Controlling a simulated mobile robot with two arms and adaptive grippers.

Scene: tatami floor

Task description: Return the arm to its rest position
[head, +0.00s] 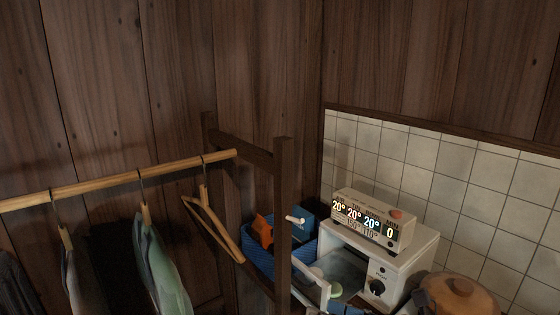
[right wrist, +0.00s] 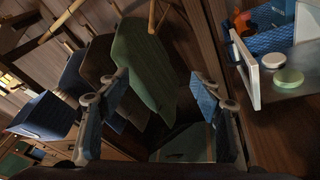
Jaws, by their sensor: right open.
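My right gripper (right wrist: 160,80) shows in the right wrist view with its two blue-padded fingers spread wide apart. Nothing is held between them. A green garment (right wrist: 143,62) hangs beyond the fingers and shows between them. In the head view only small blue parts at the bottom edge, below the open oven, seem to belong to this gripper; the rest is cut off. My left gripper is in neither view.
A wooden clothes rack (head: 283,210) with hangers and garments stands at left. A display box (head: 372,220) sits on top. A blue basket (head: 262,262) and lidded pot (head: 458,295) flank it.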

